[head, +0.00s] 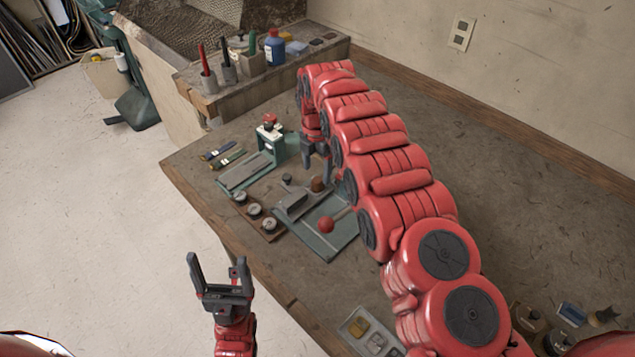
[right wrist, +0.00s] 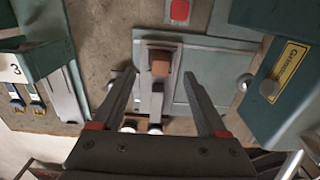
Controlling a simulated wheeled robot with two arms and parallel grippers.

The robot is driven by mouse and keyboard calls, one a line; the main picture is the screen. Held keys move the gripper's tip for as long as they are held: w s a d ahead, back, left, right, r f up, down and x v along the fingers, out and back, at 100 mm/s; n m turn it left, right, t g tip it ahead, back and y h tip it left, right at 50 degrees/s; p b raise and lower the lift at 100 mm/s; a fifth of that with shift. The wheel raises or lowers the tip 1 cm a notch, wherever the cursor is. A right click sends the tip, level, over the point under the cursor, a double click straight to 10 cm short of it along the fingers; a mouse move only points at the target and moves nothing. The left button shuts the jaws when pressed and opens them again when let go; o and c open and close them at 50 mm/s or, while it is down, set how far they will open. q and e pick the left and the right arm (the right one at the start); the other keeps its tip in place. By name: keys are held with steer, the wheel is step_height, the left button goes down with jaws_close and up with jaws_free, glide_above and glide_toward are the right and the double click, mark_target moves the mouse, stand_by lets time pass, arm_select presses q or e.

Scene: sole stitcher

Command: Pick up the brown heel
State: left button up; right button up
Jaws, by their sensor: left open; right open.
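The brown heel (head: 318,184) is a small block on the grey fixture of a green-grey base plate (head: 325,243) on the bench. In the right wrist view the brown heel (right wrist: 161,63) lies between the lines of my two fingers, close to the tips. My right gripper (head: 317,170) is open and empty, pointing down just above the heel; it also shows in the right wrist view (right wrist: 159,73). I cannot tell the exact gap to the heel. My left gripper (head: 217,262) is open and empty, in front of the bench edge, far from the heel.
A green press (head: 270,138) is left of the right gripper, and a wooden strip with round knobs (head: 255,210) lies by the front edge. Tool holders (head: 210,85) stand behind. The bench's right side is mostly clear.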

mark_target(317, 179)
steer(key=shift+d+f+p, duration=0.1)
steer(key=shift+f+p, duration=0.2)
steer(key=shift+f, duration=1.75)
jaws_close()
